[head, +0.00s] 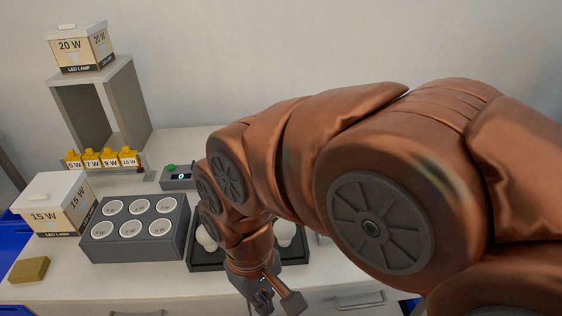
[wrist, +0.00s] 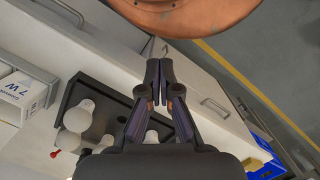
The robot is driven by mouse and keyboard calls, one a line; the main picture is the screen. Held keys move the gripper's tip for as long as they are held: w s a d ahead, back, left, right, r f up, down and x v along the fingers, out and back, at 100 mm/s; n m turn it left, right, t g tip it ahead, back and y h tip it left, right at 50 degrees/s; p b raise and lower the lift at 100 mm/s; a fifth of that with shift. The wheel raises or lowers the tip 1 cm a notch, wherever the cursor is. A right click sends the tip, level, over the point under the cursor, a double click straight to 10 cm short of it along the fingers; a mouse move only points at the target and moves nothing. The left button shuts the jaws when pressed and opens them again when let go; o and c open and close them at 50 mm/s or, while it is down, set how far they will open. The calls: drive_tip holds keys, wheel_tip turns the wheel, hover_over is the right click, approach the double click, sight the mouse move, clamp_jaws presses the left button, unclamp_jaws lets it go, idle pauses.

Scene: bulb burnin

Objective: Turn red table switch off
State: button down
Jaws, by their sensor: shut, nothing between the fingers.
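A small red knob or lever (wrist: 54,154) shows at the lower left of the wrist view, beside the dark bulb tray (wrist: 75,88). It is too small to tell whether it is the red table switch or how it is set. In the head view no red switch shows; my arm covers much of the table's right part. My gripper (wrist: 158,48) is shut and empty in the wrist view, its fingertips over the drawer fronts at the table's edge, apart from the red part. In the head view my gripper (head: 263,300) is at the table's front edge.
White bulbs (wrist: 78,115) stand in the tray, close to my fingers. In the head view are a grey socket block (head: 135,245), a display box with a green button (head: 180,177), a 15 W box (head: 52,204) and a yellow block (head: 29,270). Drawer handles (wrist: 215,108) stick out in front.

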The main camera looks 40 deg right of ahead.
drive_tip(key=w+d+r+m+t+b, duration=0.1)
drive_tip(key=w+d+m, duration=0.25)
drive_tip(key=w, duration=0.45)
drive_tip(key=w+d+r+m+t+y+b, duration=0.1)
drive_tip(key=w+d+m, duration=0.1)
drive_tip(key=w+d, duration=0.4)
drive_tip(key=w+d+r+m+t+b, duration=0.1)
drive_tip(key=w+d+m+b, duration=0.15)
drive_tip(key=w, duration=0.65)
drive_tip(key=w+d+f+m, duration=0.1)
drive_tip(key=w+d+m, duration=0.1)
drive_tip(key=d, duration=0.8)
drive_tip(key=w+d+f+m+t+b, duration=0.1)
drive_tip(key=d+m, duration=0.3)
drive_tip(key=d, duration=0.6)
drive_tip(key=w+d+f+m+t, duration=0.1)
drive_tip(key=w+d+m, duration=0.2)
drive_tip(key=d, duration=0.6)
drive_tip(key=shift+d+f+h+b, duration=0.35)
drive_tip(key=shift+d+f+h, duration=0.05)
drive_tip(key=shift+w, duration=0.1)
